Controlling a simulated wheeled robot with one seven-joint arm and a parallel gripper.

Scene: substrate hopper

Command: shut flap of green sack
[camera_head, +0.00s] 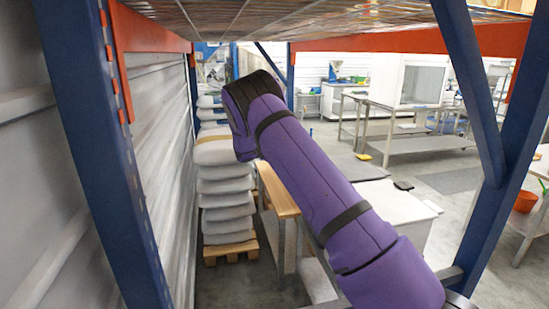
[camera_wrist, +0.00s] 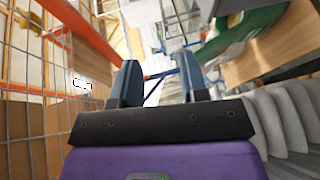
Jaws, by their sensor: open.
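In the wrist view a green object (camera_wrist: 243,36) lies against a wooden surface at the upper right, partly cut off by the frame's top edge. It may be the green sack; I cannot make out its flap. My gripper (camera_wrist: 160,82) shows its two dark fingers spread apart with nothing between them. The green object is beyond the fingers and to their right, not touching them. In the head view my purple arm reaches up and away through the middle, and its fingers do not show. I see no green sack there.
Pale sacks (camera_head: 224,185) are stacked on a wooden pallet (camera_head: 230,248) left of my arm. A wood-topped bench (camera_head: 278,190) stands beside them. Blue rack posts (camera_head: 92,130) and orange beams (camera_head: 150,35) frame my arm, with a mesh shelf (camera_head: 290,18) overhead.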

